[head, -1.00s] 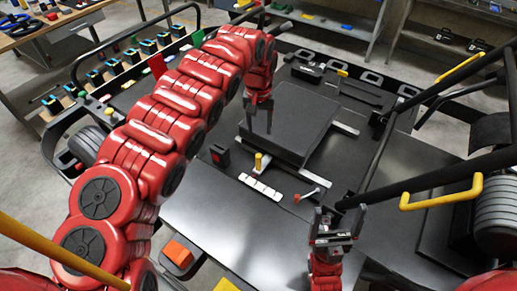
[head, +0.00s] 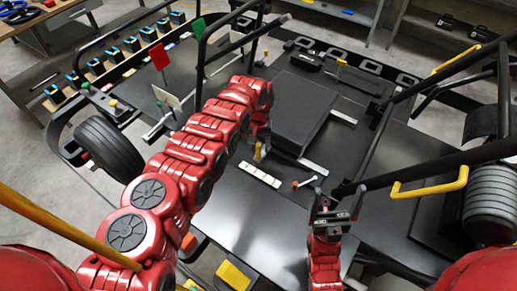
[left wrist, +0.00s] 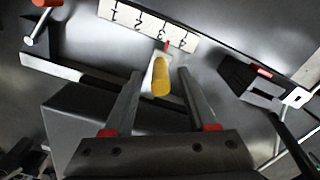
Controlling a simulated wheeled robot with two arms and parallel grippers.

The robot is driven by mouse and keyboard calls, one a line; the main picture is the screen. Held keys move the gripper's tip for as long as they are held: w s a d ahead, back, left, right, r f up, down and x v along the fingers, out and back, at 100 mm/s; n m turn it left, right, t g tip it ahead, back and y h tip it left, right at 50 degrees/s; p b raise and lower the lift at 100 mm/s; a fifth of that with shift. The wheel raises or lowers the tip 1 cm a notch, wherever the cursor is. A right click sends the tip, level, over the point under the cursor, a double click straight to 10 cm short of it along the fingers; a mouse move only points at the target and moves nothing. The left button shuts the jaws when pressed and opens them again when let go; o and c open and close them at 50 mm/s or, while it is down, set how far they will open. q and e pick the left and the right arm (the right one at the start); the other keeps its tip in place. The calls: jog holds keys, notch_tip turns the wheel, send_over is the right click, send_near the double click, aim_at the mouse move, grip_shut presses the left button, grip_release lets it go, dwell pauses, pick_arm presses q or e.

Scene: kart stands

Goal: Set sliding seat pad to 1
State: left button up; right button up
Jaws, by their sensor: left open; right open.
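The black sliding seat pad (head: 302,108) lies on the dark kart floor, on pale rails. A yellow knob (head: 258,152) stands at its near side, beside a white scale strip (head: 260,176). In the left wrist view the strip (left wrist: 148,25) reads 1 to 4, and a small red pointer (left wrist: 166,45) sits near 3. My left gripper (head: 262,140) is open; in the left wrist view the knob (left wrist: 161,78) shows between its fingertips (left wrist: 160,73). I cannot tell whether they touch it. My right gripper (head: 336,196) is open and empty, in front of the pad.
A red-tipped lever (head: 308,182) stands right of the strip. Black tubes and a yellow handle (head: 430,184) lie on the right. The dark floor in front of the strip is clear.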

aim_at(258, 151)
pick_arm(q)
jog(key=shift+d+f+b, duration=0.1)
jog(key=shift+f+b, duration=0.35)
jog(key=shift+f, duration=0.4)
jog(key=shift+f+b, duration=0.3)
jog(key=shift+f, duration=0.4)
grip_shut()
jog(key=shift+r, duration=0.1)
